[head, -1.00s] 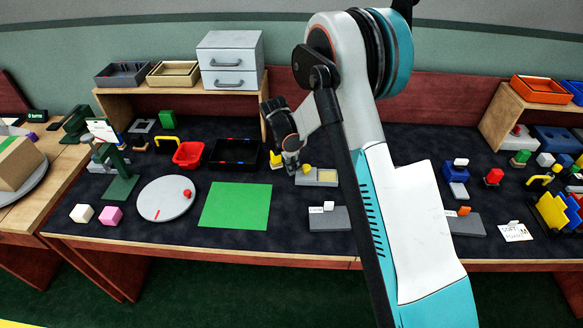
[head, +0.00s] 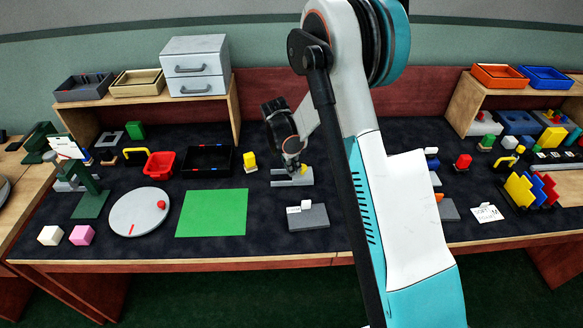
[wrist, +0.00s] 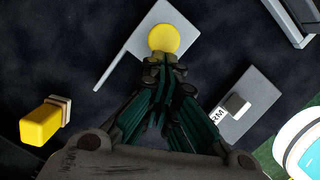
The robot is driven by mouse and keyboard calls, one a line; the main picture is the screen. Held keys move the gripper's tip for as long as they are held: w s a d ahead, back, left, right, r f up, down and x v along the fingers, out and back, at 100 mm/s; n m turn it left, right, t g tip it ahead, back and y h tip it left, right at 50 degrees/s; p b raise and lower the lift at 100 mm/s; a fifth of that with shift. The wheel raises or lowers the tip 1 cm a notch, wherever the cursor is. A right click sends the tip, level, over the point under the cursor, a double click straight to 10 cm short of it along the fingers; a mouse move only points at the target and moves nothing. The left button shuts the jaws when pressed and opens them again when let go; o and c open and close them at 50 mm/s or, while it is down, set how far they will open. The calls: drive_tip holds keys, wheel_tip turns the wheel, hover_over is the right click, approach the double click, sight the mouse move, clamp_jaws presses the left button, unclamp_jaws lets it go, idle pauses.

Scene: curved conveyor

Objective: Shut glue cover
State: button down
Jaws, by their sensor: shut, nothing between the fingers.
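The glue fixture (head: 293,183) is a low grey piece with a yellow round knob (head: 304,169) on it, right of the green mat. In the wrist view, a grey plate (wrist: 143,42) carries the yellow knob (wrist: 163,38), and a thin grey strip (wrist: 111,72) runs off to its left. My gripper (head: 291,171) is shut and empty, pointing down over the fixture, just left of the knob. In the wrist view, its fingertips (wrist: 166,64) overlap the knob's near edge; I cannot tell whether they touch. No beige glue pad shows now. My gripper hides part of the fixture.
A grey block with a white label and knob (head: 310,217) lies in front of the fixture. A yellow piece (head: 249,160) stands to its left, with a black tray (head: 208,174) beyond. The green mat (head: 212,213) is flat and clear.

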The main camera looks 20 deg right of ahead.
drive_tip(key=a, duration=0.3)
drive_tip(key=a+r, duration=0.1)
drive_tip(key=shift+s+a, duration=0.15)
drive_tip(key=shift+s, duration=0.2)
drive_tip(key=s+a+r+m+t+p, duration=0.1)
drive_tip(key=s+r+m+p, duration=0.15)
drive_tip(key=r, duration=0.75)
drive_tip(key=s+a+r+m+t+p, duration=0.15)
drive_tip(key=s+r, duration=0.25)
drive_tip(key=r, duration=0.6)
drive_tip(key=s+r+m+t+y, duration=0.1)
drive_tip(key=s+r+m, duration=0.3)
drive_tip(key=s+m, duration=0.4)
drive_tip(key=s+a+r+m+t+y, duration=0.1)
drive_tip(key=s+r+m+t, duration=0.2)
drive_tip(key=s+m, duration=0.4)
drive_tip(key=s+r, duration=0.1)
drive_tip(key=s, duration=0.8)
drive_tip(key=shift+s+r+m+y+b, duration=0.2)
drive_tip(key=shift+m+y+b, duration=0.1)
drive_tip(key=shift+m+b, duration=0.1)
